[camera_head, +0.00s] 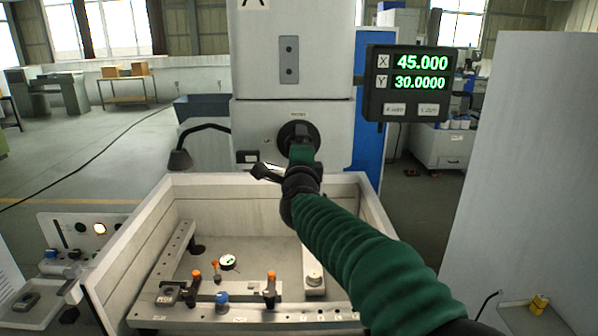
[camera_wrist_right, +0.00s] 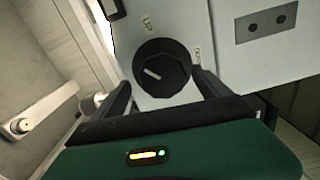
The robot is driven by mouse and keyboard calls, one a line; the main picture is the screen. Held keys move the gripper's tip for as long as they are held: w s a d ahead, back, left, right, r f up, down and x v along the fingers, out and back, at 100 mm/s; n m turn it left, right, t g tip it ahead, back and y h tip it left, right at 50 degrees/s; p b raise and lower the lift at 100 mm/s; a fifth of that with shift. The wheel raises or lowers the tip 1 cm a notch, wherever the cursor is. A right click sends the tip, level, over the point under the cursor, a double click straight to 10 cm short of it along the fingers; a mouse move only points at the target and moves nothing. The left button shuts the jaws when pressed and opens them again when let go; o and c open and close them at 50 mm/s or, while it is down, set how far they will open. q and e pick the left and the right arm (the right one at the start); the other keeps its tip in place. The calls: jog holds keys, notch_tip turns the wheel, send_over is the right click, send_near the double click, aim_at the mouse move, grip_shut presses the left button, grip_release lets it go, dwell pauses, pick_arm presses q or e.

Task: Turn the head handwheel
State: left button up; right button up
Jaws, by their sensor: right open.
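The head handwheel is a round black knob (camera_head: 292,131) with a white pointer mark, on the front face of the grey machine head. In the right wrist view the knob (camera_wrist_right: 162,66) is near the top middle, with "UP" lettering to its upper left. My right gripper (camera_wrist_right: 160,88) is open, with one dark finger to the left of the knob and one to its right. I cannot tell whether either finger touches it. In the head view my right gripper (camera_head: 301,152) covers the lower part of the knob. My left gripper is not in view.
An open tank (camera_head: 140,240) below holds clamps and a dial gauge (camera_head: 228,262). A black bent lamp arm (camera_head: 205,128) is to the left. A large grey panel (camera_head: 530,170) stands at right.

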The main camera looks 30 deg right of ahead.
jog(key=v, duration=1.2)
jog(key=shift+s+a+b, duration=0.2)
jog(key=shift+s+b, duration=0.15)
jog(key=shift+b, duration=0.1)
jog(key=w+d+n+p, duration=0.2)
jog(key=w+n+p, duration=0.2)
jog(key=n+p, duration=0.2)
jog(key=w+d+n+p, duration=0.3)
jog(key=n+p, duration=0.3)
jog(key=n, duration=0.2)
jog(key=w+d+n+p, duration=0.3)
jog(key=w+n+p, duration=0.3)
jog(key=n+p, duration=0.1)
jog(key=shift+w+d+r+n, duration=0.1)
jog(key=shift+d+r+n, duration=0.05)
jog(key=shift+r+n, duration=0.15)
jog(key=shift+w+d+f, duration=0.1)
jog(key=shift+w+d, duration=0.2)
jog(key=shift+w, duration=0.05)
